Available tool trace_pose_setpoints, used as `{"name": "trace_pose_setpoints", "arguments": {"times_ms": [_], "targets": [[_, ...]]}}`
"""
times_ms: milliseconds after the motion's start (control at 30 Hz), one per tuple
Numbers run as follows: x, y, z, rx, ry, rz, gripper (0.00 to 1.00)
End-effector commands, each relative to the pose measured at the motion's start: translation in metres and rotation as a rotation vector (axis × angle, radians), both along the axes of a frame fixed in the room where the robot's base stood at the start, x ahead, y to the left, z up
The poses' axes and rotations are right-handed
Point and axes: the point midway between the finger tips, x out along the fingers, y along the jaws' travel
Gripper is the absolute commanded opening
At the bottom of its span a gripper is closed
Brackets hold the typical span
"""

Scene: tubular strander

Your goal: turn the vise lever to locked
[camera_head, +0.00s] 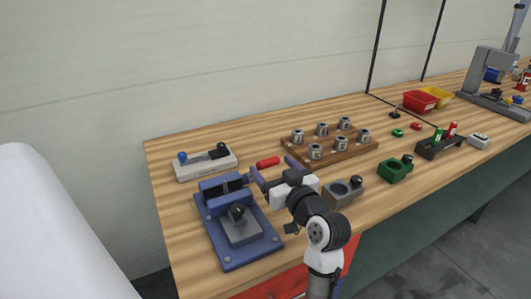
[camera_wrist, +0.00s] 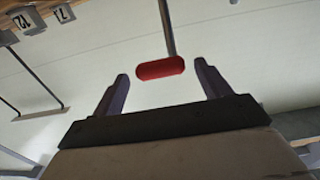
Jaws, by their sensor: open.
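The blue vise (camera_head: 237,222) stands on the workbench at its left front, with a grey block and a black knob on its base. A red handle grip (camera_head: 268,162) shows behind the vise, near my gripper; I take it as the end of the vise lever. In the wrist view the red grip (camera_wrist: 160,68) sits on a thin grey rod (camera_wrist: 167,28), between and just beyond my fingertips. My gripper (camera_head: 270,170) is open, its two fingers either side of the grip in the wrist view (camera_wrist: 163,80). I cannot tell whether they touch it.
A wooden rack (camera_head: 290,150) with several metal cylinders stands behind my gripper. A grey fixture (camera_head: 340,193) and a green fixture (camera_head: 394,172) stand to the right. A white lever unit (camera_head: 190,170) lies at the back left. Red and yellow bins (camera_head: 419,101) are farther right.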

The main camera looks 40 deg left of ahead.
Motion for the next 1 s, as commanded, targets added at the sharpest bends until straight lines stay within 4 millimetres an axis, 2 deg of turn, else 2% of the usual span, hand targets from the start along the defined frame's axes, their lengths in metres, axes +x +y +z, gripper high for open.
{"name": "trace_pose_setpoints", "arguments": {"times_ms": [100,300,667,1000], "targets": [[0.008,0.021,0.003,-0.001,0.0,0.002,0.76],[0.017,0.04,0.002,0.001,-0.001,-0.001,0.76],[0.019,0.045,0.0,0.001,-0.001,-0.001,0.76],[0.019,0.045,0.0,0.001,-0.001,-0.001,0.33]]}}
